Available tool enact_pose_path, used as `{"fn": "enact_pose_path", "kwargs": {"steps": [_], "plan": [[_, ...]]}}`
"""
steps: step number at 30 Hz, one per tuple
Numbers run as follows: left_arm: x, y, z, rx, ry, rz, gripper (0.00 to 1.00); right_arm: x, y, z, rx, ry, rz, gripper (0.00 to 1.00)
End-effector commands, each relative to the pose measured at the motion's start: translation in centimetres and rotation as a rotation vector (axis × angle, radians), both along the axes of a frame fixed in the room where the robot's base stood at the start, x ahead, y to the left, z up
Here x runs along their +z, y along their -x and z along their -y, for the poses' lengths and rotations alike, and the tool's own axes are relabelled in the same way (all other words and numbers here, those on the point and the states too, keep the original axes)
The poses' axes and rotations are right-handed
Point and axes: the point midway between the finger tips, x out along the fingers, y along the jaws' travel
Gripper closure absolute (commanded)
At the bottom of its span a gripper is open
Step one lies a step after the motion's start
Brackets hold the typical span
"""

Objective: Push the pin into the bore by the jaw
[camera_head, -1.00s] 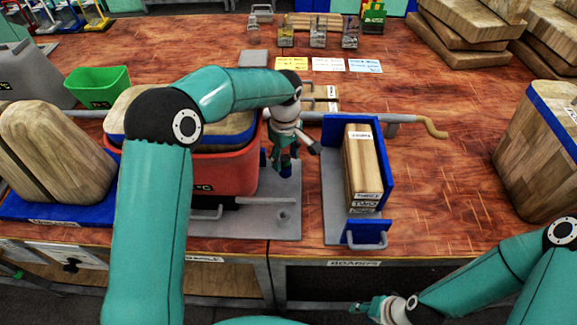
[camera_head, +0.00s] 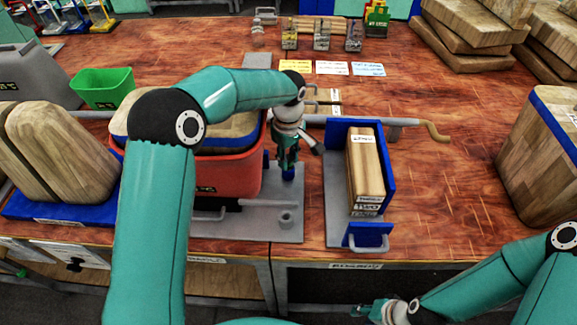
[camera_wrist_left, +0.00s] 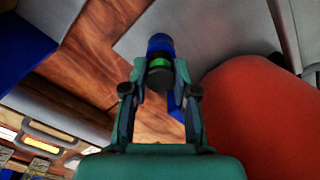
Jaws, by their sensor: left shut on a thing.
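My left gripper (camera_head: 288,155) points down at the back right of the left press's grey base plate (camera_head: 270,229). It is shut on a blue pin (camera_head: 289,173). In the left wrist view the pin (camera_wrist_left: 160,44) shows a blue end and a green band between the fingertips (camera_wrist_left: 160,78). The blue jaw part (camera_head: 266,160) is just left of the gripper, beside the red box. The bore is hidden, and I cannot tell how deep the pin sits. My right gripper (camera_head: 368,309) is low at the front, below the table edge; its fingers are too small to read.
The red box (camera_head: 235,176) holding wooden boards stands close left of my left gripper. A second press with upright boards (camera_head: 365,168) and a blue frame (camera_head: 389,165) stands to the right. A grey bar (camera_head: 268,203) and a short grey post (camera_head: 286,219) are on the plate's front.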

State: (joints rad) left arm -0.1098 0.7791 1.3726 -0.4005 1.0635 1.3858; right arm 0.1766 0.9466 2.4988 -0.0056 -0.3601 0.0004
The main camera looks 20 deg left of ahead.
Motion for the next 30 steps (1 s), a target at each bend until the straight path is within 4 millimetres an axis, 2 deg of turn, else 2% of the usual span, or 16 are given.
{"fn": "enact_pose_path", "kwargs": {"steps": [30], "plan": [[2.7, 0.0, 0.0, 0.0, 0.0, -0.001, 1.0, 1.7, 0.0, 0.0, 0.0, 0.0, 0.0, 0.6]]}}
